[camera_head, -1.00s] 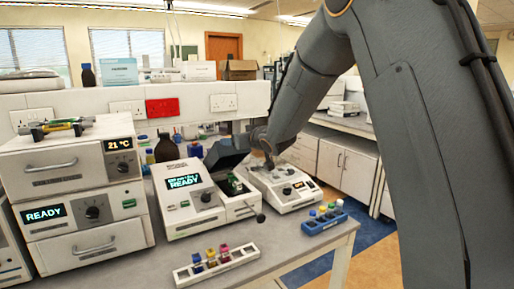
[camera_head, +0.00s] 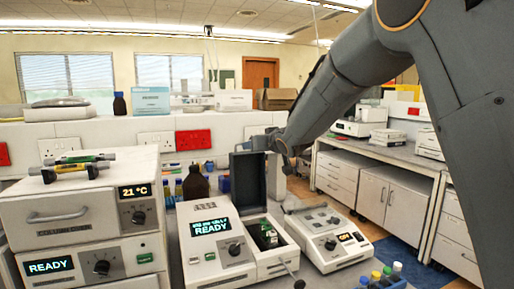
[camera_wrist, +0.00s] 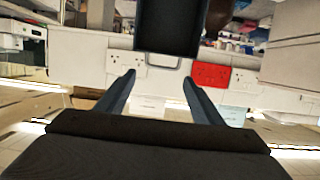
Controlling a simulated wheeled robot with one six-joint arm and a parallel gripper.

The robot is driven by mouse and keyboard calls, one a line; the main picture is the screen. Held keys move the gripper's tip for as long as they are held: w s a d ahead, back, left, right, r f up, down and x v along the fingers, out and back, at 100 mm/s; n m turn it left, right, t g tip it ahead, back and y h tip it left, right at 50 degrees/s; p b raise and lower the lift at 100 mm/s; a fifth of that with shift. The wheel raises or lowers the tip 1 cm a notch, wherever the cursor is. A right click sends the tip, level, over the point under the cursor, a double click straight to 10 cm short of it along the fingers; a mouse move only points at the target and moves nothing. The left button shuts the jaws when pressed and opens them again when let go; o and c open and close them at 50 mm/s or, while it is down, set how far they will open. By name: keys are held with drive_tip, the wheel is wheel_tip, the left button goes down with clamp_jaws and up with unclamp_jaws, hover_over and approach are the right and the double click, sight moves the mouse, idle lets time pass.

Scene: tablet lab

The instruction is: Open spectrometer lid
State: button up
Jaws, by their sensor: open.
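The spectrometer (camera_head: 217,243) is a white bench unit with a lit READY display, a black knob and a sample well at its right. Its dark lid (camera_head: 247,182) stands about upright at the back of the well, which is open from above. A green item (camera_head: 269,236) sits inside the well. My gripper (camera_head: 264,143) is at the top edge of the lid in the head view; its fingers are hard to make out there. In the wrist view, my gripper (camera_wrist: 159,76) has its fingers apart, with the dark lid (camera_wrist: 168,25) and its light handle loop just beyond them.
A white heater-like unit (camera_head: 328,240) stands close to the right of the spectrometer. A brown bottle (camera_head: 196,184) is behind it. Stacked ovens (camera_head: 75,212) are at the left. A blue rack with capped vials (camera_head: 378,282) is at front right. A white partition runs behind.

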drive_tip(key=shift+o, duration=1.4)
drive_tip(key=shift+w+f, duration=0.2)
drive_tip(key=shift+f, duration=0.05)
drive_tip(key=b+v, duration=0.2)
drive_tip(key=v, duration=0.6)
drive_tip(key=shift+a, duration=0.2)
drive_tip(key=shift+s, duration=0.1)
drive_tip(key=s+d+f+m+g+h+b, duration=0.1)
drive_tip(key=s+d+f+m+g+h, duration=0.15)
drive_tip(key=s+d+f, duration=0.5)
drive_tip(key=s+d+f+m+g+h, duration=0.1)
drive_tip(key=s+d+f+g+h, duration=0.2)
drive_tip(key=d+f, duration=0.7)
drive_tip(key=s+d+f+g, duration=0.2)
drive_tip(key=s+f, duration=0.3)
drive_tip(key=s, duration=0.3)
drive_tip(key=s+d+f+m+g, duration=0.1)
drive_tip(key=s+d+f+g, duration=0.1)
drive_tip(key=s+f, duration=0.3)
drive_tip(key=s+d+f+g+h, duration=0.1)
drive_tip(key=s+f, duration=0.4)
drive_tip(key=s, duration=0.7)
drive_tip(key=shift+d+m+g+b, duration=0.35)
drive_tip(key=shift+d+g, duration=0.35)
drive_tip(key=shift+g, duration=0.05)
